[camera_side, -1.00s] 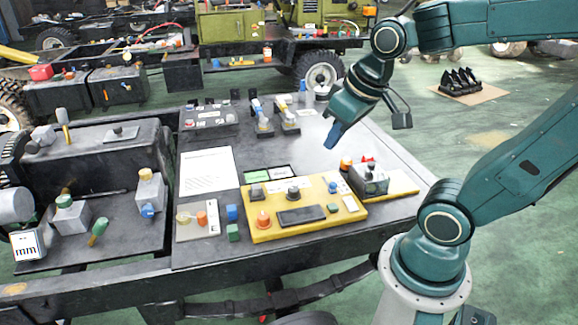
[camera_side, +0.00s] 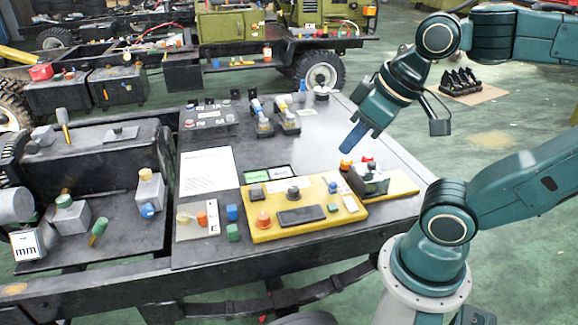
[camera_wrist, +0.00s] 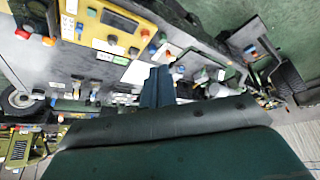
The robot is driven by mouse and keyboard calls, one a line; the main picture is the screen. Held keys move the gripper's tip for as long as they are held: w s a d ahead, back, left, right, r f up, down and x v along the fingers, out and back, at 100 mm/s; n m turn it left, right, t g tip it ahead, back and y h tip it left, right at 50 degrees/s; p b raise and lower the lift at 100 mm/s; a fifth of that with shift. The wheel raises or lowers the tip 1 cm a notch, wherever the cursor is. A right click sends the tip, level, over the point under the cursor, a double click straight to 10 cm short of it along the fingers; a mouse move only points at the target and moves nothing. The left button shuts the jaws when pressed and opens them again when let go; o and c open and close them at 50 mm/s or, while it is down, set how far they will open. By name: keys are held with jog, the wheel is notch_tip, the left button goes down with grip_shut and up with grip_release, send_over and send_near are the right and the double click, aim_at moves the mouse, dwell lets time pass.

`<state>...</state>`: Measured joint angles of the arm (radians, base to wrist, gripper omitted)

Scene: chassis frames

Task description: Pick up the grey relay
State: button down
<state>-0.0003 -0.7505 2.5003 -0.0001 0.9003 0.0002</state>
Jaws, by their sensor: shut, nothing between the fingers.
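In the wrist view my fingers (camera_wrist: 157,88) are together at the centre, and the yellow panel (camera_wrist: 93,31) is at the upper left. I cannot pick out the relay there.
The dark bench (camera_side: 290,150) carries a white sheet (camera_side: 206,172), several small switches and a green block (camera_side: 233,232). Blue-handled parts (camera_side: 262,118) stand at the back. A dark box (camera_side: 85,160) and loose fittings fill the left. Bare bench lies behind my gripper.

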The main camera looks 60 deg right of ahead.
jog(key=c, duration=1)
grip_release()
jog(key=shift+c, duration=0.2)
